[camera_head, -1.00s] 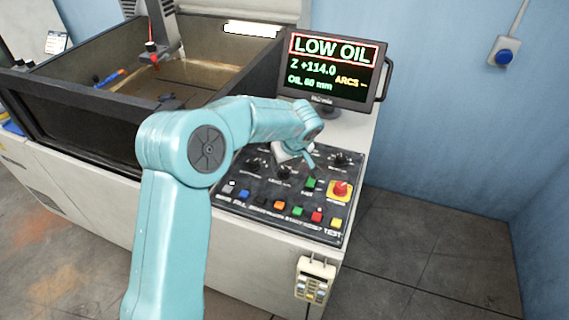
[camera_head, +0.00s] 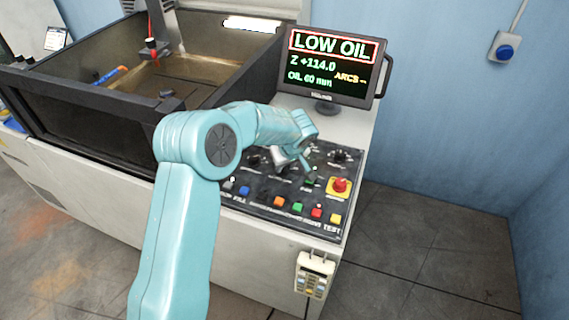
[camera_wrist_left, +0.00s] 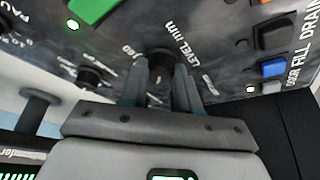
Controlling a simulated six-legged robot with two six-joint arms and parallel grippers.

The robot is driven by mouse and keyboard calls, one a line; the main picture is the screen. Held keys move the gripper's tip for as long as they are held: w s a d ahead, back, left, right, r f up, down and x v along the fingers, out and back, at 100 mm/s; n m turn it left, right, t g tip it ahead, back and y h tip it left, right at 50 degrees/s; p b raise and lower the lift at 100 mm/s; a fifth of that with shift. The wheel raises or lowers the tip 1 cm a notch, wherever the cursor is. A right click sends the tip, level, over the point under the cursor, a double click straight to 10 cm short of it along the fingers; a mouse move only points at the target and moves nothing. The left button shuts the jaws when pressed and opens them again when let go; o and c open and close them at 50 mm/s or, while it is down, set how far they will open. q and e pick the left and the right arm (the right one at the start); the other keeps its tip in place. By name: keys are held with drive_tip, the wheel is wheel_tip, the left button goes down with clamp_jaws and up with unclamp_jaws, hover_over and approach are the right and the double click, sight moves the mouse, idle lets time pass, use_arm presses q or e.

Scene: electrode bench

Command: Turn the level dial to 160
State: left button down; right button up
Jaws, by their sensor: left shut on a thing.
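The level dial (camera_wrist_left: 160,60) is a dark knob beside the printed words "LEVEL mm". It sits between the two fingers of my left gripper (camera_wrist_left: 161,80), which is shut on it in the left wrist view. The dial's pointer and exact setting cannot be read. In the head view my left arm reaches over the control panel (camera_head: 262,206), and my left gripper (camera_head: 288,163) is at the upper middle of that panel, partly covering the dial. The monitor (camera_head: 329,67) shows "LOW OIL", "Z +114.0" and an oil reading that looks like 60 mm. My right gripper is not in view.
A red emergency button (camera_head: 340,186) stands at the panel's right. Several coloured push buttons, such as an orange one (camera_head: 279,202), line its front. Another knob (camera_wrist_left: 90,77) is near the gripper. An open tank (camera_head: 75,108) lies to the left.

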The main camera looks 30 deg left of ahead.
use_arm(q)
drive_tip(key=shift+f+m+t+b, duration=0.15)
drive_tip(key=shift+m+t+b, duration=0.25)
drive_tip(key=shift+m+b, duration=1)
drive_tip(key=shift+a+h+b, duration=0.1)
drive_tip(key=shift+h+b, duration=0.3)
drive_tip(key=shift+b, duration=0.15)
drive_tip(key=shift+s+m+t+b, duration=0.1)
drive_tip(key=shift+m+t+b, duration=0.2)
drive_tip(key=shift+m, duration=0.8)
drive_tip(key=m, duration=0.1)
drive_tip(key=m+h, duration=0.1)
drive_tip(key=shift+a+r+m+t+h, duration=0.1)
drive_tip(key=shift+r+m+t+h, duration=0.2)
drive_tip(key=shift+r, duration=0.05)
drive_tip(key=m+h+p, duration=0.1)
drive_tip(key=m+p, duration=0.1)
drive_tip(key=m, duration=0.1)
drive_tip(key=shift+a+m, duration=0.15)
drive_tip(key=shift+m, duration=0.25)
drive_tip(key=shift+m+h, duration=0.5)
drive_tip(key=shift+m, duration=0.3)
drive_tip(key=shift+a+f+m+h, duration=0.1)
drive_tip(key=shift+m+h, duration=0.2)
drive_tip(key=shift+m, duration=0.6)
drive_tip(key=shift+m+h+b, duration=0.5)
drive_tip(key=shift+m+b, duration=0.05)
drive_tip(key=shift+m, duration=0.95)
